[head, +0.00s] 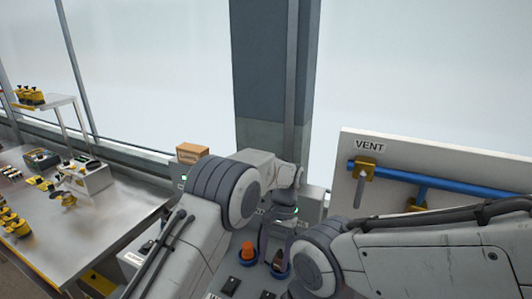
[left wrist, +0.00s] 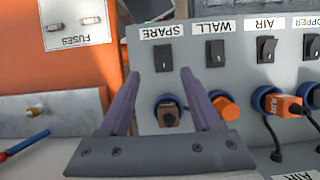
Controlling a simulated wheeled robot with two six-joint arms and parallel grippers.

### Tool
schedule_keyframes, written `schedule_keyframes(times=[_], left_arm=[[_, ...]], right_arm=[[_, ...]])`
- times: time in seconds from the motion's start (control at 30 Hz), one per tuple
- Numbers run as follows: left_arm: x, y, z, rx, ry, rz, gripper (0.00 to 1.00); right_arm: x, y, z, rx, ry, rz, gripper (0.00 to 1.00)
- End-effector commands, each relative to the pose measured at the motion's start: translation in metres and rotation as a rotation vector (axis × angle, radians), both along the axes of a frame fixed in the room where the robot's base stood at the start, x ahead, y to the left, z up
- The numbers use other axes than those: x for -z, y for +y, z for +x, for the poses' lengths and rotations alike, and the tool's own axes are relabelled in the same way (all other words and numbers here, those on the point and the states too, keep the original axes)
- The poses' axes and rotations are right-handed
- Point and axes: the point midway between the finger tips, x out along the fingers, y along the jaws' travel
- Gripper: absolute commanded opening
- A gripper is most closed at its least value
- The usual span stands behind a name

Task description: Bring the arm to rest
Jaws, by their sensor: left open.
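My left gripper (head: 277,240) reaches down over the switch panel in the head view. In the left wrist view, its two purple-grey fingers (left wrist: 160,77) stand wide apart with nothing between them. A dark brown plug (left wrist: 168,113) sits in the blue-ringed socket under the SPARE label, seen beyond and between the fingers; I cannot tell the exact gap. It also shows in the head view (head: 278,265). My right arm comes in from the right in the head view, but its gripper is not seen.
An orange plug (left wrist: 225,108) sits under WALL and a corded orange plug (left wrist: 278,104) under AIR. A FUSES plate (left wrist: 74,22) is beside the panel. In the head view, a VENT board (head: 352,192) stands right and a metal bench (head: 90,232) with yellow parts stands left.

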Motion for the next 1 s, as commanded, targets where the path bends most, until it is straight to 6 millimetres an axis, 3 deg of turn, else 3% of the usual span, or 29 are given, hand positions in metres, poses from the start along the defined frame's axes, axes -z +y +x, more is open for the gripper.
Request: schedule_keyframes(times=[0.2, 0.43, 0.7, 0.83, 1.0], left_arm=[[-0.067, -0.006, -0.053, 0.052, -0.098, -0.07, 0.65], [-0.113, 0.01, -0.135, 0.106, -0.208, -0.158, 0.65], [-0.121, 0.05, -0.231, 0.158, -0.321, -0.255, 0.65], [-0.115, 0.065, -0.258, 0.172, -0.352, -0.284, 0.65], [-0.11, 0.072, -0.27, 0.18, -0.368, -0.297, 0.65]], right_arm=[[0.0, 0.0, 0.0, 0.0, 0.0, 0.0, 0.65], [0.0, 0.0, 0.0, 0.0, 0.0, 0.0, 0.65], [0.0, 0.0, 0.0, 0.0, 0.0, 0.0, 0.65], [0.0, 0.0, 0.0, 0.0, 0.0, 0.0, 0.65], [0.0, 0.0, 0.0, 0.0, 0.0, 0.0, 0.65]])
